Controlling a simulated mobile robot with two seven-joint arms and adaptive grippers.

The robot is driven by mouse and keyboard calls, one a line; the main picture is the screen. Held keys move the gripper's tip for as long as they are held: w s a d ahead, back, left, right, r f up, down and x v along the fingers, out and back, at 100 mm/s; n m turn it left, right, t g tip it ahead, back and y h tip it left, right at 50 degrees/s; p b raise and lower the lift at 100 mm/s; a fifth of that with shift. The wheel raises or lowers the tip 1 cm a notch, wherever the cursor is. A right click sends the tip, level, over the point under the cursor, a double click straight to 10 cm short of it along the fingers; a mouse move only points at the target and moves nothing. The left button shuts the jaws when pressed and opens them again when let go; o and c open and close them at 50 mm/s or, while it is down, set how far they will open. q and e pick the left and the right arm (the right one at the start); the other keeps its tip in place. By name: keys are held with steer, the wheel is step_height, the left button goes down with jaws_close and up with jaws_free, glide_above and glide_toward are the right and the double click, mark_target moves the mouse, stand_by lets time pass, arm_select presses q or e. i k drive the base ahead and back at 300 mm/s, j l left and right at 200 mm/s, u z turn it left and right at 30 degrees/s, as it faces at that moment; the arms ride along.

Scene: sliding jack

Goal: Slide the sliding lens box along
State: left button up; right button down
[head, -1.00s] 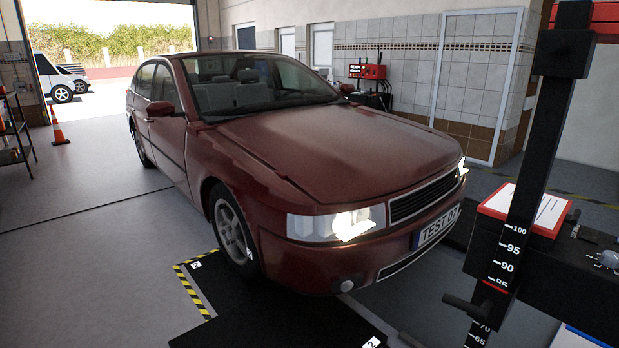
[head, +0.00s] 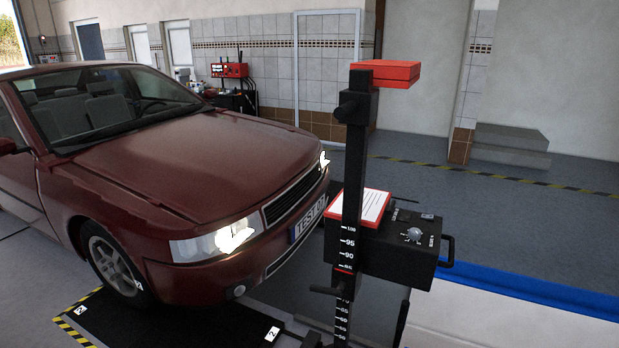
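The lens box (head: 385,255) is a black box on a black upright column (head: 353,180) marked with a white number scale. It stands in front of the car's right-hand front corner in the picture. A red and white sheet or panel (head: 371,206) lies on its top, with a grey knob (head: 414,234) beside it. A dark handle (head: 447,250) sticks out at its right end. A small red mark on the scale is near 85. Neither of my grippers shows in the head view.
A dark red car (head: 190,170) with lit headlights fills the left. A red block (head: 386,72) tops the column. A blue-edged white ledge (head: 540,305) lies at the lower right. Open grey floor (head: 500,205) lies behind the box, with grey steps (head: 510,145) by the wall.

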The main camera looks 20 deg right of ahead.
mark_target(387, 253)
steer(key=k+l+z, duration=0.2)
steer(key=l+z, duration=0.2)
steer(key=k+l+z, duration=0.1)
steer(key=l+z, duration=0.25)
steer(key=k+l+z, duration=0.1)
steer(key=l+z, duration=0.3)
